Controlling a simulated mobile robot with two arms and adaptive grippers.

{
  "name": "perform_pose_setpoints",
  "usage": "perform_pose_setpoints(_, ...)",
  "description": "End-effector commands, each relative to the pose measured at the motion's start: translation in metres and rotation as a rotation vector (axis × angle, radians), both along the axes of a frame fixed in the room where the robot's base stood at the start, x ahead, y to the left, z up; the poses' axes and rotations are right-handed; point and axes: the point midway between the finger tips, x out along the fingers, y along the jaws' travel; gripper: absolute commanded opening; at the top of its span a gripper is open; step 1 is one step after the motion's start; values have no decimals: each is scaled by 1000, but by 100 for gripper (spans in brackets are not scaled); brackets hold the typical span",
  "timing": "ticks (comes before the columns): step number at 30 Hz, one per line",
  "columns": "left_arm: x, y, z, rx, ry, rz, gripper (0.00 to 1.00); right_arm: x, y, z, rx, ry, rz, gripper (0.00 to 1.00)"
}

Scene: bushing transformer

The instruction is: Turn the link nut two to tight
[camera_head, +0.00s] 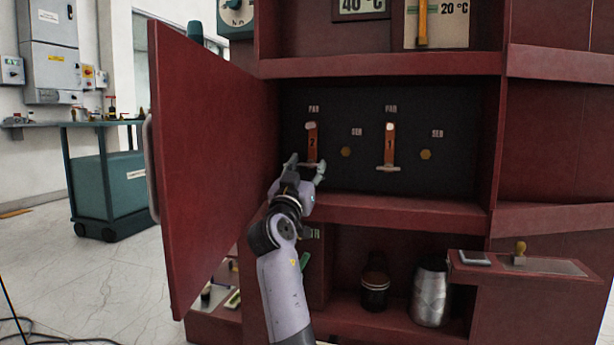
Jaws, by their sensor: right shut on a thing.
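Link 2 (312,142) is an upright orange bar marked "2" on the dark panel in the open red cabinet, with a pale round fitting at its top. My right gripper (306,163) is at the lower end of this bar, its fingers shut around link nut two. The nut itself is mostly hidden by the fingers, so how tight it is cannot be seen. Link 1 (389,148) hangs upright to the right, with a pale winged nut (388,168) at its lower end. My left gripper is not in view.
The red cabinet door (215,170) stands open close on the left of my arm. A shelf edge (400,213) runs below the panel. A dark jar (375,284) and a silver canister (431,292) stand beneath. A small ledge (520,283) juts out at right.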

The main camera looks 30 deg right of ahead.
Motion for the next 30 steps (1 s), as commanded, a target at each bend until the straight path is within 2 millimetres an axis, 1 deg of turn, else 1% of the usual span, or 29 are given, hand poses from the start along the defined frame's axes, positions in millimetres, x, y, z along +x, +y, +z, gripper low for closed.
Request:
perform_pose_setpoints(10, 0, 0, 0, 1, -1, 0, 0, 1, 1, 0, 5, -3, 3, 15)
perform_pose_setpoints(11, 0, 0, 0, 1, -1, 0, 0, 1, 1, 0, 5, -3, 3, 44)
perform_pose_setpoints(12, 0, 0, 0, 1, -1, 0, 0, 1, 1, 0, 4, -2, 3, 46)
perform_pose_setpoints(20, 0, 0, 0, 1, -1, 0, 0, 0, 0, 0, 3, -2, 2, 63)
perform_pose_setpoints(30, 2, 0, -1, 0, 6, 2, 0, 0, 0, 0, 2, -2, 0, 63)
